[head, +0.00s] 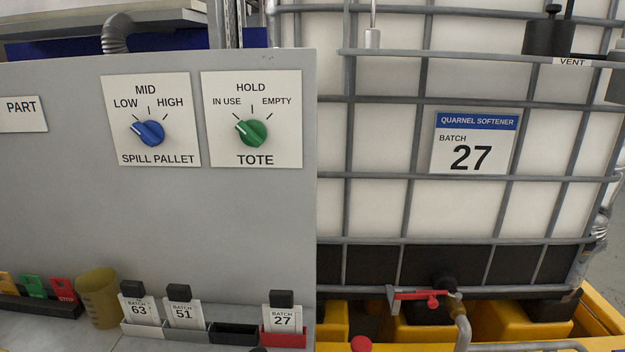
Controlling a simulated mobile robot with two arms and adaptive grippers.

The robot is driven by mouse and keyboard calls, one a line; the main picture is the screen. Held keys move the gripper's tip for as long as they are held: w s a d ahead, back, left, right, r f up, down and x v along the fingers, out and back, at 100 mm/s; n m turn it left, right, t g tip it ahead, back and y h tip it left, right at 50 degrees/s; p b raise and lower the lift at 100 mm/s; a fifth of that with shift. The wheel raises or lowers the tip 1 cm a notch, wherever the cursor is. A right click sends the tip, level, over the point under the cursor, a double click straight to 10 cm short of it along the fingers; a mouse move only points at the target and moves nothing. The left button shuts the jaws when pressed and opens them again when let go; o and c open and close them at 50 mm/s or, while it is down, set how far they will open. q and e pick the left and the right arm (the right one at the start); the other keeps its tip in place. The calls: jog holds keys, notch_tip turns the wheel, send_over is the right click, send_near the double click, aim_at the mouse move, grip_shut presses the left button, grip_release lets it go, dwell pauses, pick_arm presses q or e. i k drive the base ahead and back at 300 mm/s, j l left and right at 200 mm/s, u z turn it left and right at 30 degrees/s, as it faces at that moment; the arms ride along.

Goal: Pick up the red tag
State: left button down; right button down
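The red tag (63,290) stands at the lower left, at the right end of a low black rack (40,306). It has white lettering that seems to read STOP. A green tag (33,286) stands just left of it, and a yellow tag (7,284) is partly cut off by the left picture edge. The red tag's foot is hidden in the rack. Neither of my grippers can be made out in the head view.
An amber beaker (98,298) stands close right of the red tag. Further right are batch cards 63 (139,309), 51 (185,314) and 27 (283,317) in holders, with an empty black holder (233,334). A grey panel (150,220) rises behind. A caged tote (390,140) fills the right.

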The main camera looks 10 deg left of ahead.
aim_at(68, 294)
jog(key=u, duration=1.85)
